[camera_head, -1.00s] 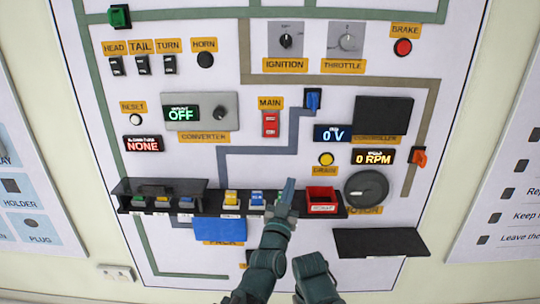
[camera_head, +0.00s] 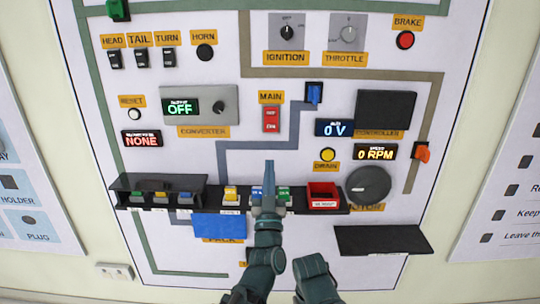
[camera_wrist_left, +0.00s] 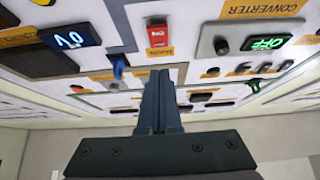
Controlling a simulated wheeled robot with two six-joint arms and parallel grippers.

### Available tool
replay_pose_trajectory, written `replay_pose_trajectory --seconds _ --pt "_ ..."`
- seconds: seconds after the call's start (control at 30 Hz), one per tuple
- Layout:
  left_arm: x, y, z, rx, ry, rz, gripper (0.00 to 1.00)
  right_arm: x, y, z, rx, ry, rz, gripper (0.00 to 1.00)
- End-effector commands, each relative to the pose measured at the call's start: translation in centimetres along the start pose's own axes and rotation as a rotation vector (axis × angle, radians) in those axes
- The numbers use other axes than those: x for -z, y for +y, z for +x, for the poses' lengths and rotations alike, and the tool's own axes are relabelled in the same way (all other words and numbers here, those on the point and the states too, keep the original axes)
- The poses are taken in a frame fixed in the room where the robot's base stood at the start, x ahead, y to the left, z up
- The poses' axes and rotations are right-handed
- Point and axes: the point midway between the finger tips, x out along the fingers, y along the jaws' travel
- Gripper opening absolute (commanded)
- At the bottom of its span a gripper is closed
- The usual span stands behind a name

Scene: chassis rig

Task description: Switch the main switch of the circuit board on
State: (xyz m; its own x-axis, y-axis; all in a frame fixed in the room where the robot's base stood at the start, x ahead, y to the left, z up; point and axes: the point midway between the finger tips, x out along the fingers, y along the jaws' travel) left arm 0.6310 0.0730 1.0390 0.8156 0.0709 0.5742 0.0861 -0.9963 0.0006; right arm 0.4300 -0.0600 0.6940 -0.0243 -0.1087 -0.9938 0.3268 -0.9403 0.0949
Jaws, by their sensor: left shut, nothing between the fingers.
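The main switch (camera_head: 271,119) is a red rocker in the upper middle of the circuit board (camera_head: 180,80), under an orange MAIN label. It also shows in the left wrist view (camera_wrist_left: 159,36), beyond my fingertips. My left gripper (camera_head: 269,163) is shut and empty. It points up the board, with its tips below the main switch and apart from it. In the left wrist view its fingers (camera_wrist_left: 162,72) lie together. A second arm of mine shows at the bottom of the head view, but its gripper fingers cannot be made out.
A blue switch (camera_head: 314,94) stands right of the main switch. The converter box (camera_head: 201,105) is to its left. A black shelf (camera_head: 130,188) with small coloured blocks and a red bin (camera_head: 322,195) runs across below. The board between shelf and main switch is flat.

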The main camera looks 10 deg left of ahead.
Motion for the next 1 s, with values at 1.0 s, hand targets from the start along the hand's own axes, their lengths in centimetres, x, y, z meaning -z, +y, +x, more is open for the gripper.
replay_pose_trajectory --seconds 1.0 --pt "-2.8 0.0 11.5 -0.002 -0.001 0.0 0.0 -0.2 0.4 -4.3 0.0 0.0 0.0 0.0"
